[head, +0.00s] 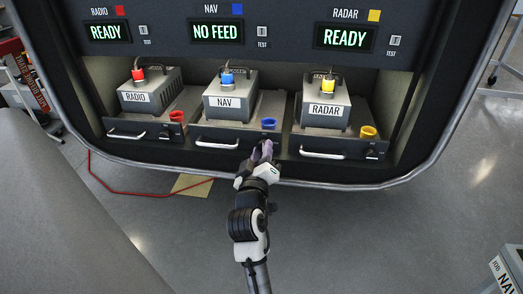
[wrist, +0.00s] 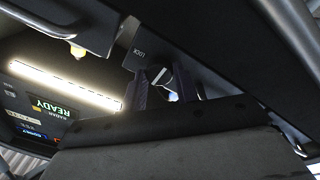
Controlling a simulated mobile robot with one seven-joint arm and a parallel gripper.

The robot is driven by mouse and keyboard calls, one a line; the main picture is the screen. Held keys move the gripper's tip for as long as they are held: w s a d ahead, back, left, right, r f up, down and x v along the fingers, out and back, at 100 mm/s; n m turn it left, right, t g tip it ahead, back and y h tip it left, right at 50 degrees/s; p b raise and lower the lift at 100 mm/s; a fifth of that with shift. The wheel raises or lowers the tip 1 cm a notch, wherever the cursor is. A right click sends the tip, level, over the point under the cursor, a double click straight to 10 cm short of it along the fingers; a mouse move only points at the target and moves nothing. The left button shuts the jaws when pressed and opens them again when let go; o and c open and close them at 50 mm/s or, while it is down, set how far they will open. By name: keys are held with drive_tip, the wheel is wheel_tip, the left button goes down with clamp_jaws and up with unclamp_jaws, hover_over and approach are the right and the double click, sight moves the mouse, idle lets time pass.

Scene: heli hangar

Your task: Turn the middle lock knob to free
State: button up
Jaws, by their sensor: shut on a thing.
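The middle lock knob (wrist: 160,77) is a dark round knob with a white pointer line, seen in the wrist view beside a LOCK label (wrist: 138,53). It sits on the front of the NAV tray (head: 225,134) in the head view, at the right of its handle, where my gripper partly covers it. My gripper (head: 264,151) reaches up to that tray front. In the wrist view its fingers (wrist: 165,92) stand on either side of the knob, shut on it. The exact pointer direction relative to the printed marks is hard to read.
The NAV unit (head: 229,103) has a blue connector (head: 227,77), and its display (head: 216,32) reads NO FEED. The RADIO unit (head: 147,97) and RADAR unit (head: 324,110) stand on either side, with READY displays. Tray handles (head: 217,145) stick out nearby. A red cable (head: 130,192) lies on the floor.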

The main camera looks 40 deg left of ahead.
drive_tip(key=shift+n, duration=0.3)
drive_tip(key=o, duration=1)
